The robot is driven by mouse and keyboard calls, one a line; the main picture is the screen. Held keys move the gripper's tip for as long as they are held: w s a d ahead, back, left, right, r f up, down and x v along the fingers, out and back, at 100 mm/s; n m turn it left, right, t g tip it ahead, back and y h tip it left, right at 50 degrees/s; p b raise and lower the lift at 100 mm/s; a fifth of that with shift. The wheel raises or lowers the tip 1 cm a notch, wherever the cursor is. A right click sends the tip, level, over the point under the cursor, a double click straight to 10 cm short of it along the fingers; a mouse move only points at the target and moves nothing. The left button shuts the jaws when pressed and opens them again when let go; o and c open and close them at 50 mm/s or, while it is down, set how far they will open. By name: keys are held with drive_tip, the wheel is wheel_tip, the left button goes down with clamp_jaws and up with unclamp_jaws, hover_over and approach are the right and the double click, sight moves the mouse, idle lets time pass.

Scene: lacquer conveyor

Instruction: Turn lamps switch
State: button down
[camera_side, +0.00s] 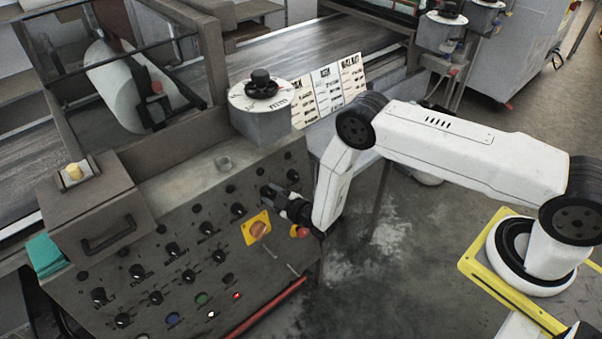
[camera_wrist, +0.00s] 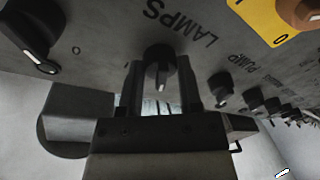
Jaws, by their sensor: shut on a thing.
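The lamps switch (camera_wrist: 160,70) is a round black knob with a light pointer mark, under the upside-down word LAMPS in the wrist view. My gripper (camera_wrist: 160,88) has one finger on each side of this knob and is shut on it. In the side view my gripper (camera_side: 283,200) reaches the right end of the sloping control panel (camera_side: 262,270). There the arm and fingers hide most of the knob.
A yellow plate with an orange rotary switch (camera_side: 258,229) sits close by on the panel. A red button (camera_side: 300,231) is just below my gripper. Other black knobs, including the pump knob (camera_wrist: 221,86), crowd the panel. Open floor (camera_side: 400,270) lies to the right.

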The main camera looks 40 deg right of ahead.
drive_tip(key=shift+n, duration=0.5)
drive_tip(key=shift+c, duration=1.4)
unclamp_jaws()
drive_tip(key=shift+s, duration=0.1)
drive_tip(key=s+d, duration=0.1)
drive_tip(key=s, duration=0.6)
drive_tip(key=shift+s+r, duration=0.25)
drive_tip(key=shift+r, duration=0.1)
drive_tip(key=shift+w+d+r, duration=0.1)
drive_tip(key=shift+d, duration=0.05)
